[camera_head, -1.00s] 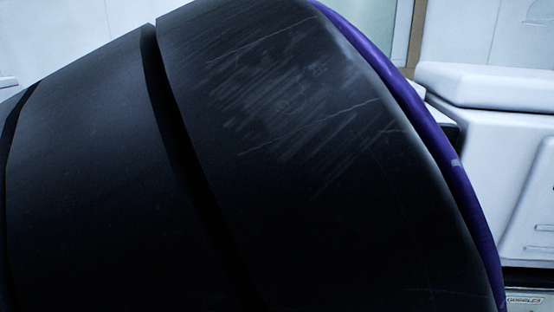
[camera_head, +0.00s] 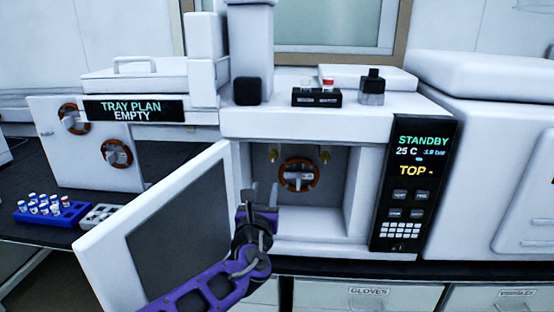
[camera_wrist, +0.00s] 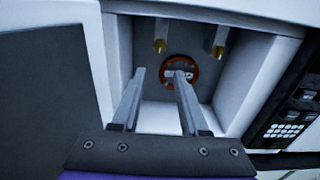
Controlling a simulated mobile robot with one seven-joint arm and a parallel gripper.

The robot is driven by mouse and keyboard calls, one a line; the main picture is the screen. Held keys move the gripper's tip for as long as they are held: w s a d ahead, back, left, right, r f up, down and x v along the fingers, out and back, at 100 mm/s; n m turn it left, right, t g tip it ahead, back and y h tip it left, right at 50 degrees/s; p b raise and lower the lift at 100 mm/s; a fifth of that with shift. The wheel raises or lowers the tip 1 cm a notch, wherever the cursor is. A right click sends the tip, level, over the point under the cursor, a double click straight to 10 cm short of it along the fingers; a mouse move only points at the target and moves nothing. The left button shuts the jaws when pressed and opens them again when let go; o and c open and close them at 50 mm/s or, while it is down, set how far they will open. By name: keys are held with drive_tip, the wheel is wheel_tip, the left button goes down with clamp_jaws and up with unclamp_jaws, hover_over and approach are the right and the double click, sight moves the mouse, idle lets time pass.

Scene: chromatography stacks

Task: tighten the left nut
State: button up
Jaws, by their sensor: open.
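The open oven of the white instrument holds two brass nuts hanging from its ceiling. The left nut (camera_head: 273,154) also shows in the wrist view (camera_wrist: 160,46), above and beyond the gap between my fingertips. The right nut (camera_head: 324,155) also shows in the wrist view (camera_wrist: 217,50). My gripper (camera_head: 260,192) is at the oven's mouth, below the left nut. In the wrist view its two fingers (camera_wrist: 159,74) are apart, with nothing between them and a visible gap to the nut.
The oven door (camera_head: 180,230) stands open on the left, close beside my gripper. A round orange-rimmed fan (camera_head: 298,175) is on the oven's back wall. The control panel (camera_head: 413,185) on the right reads STANDBY, 25 C. A blue vial rack (camera_head: 75,214) stands far left.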

sight(273, 157)
drive_tip(key=w, duration=1.6)
drive_tip(key=shift+w+d, duration=0.25)
drive_tip(key=shift+d, duration=0.05)
clamp_jaws()
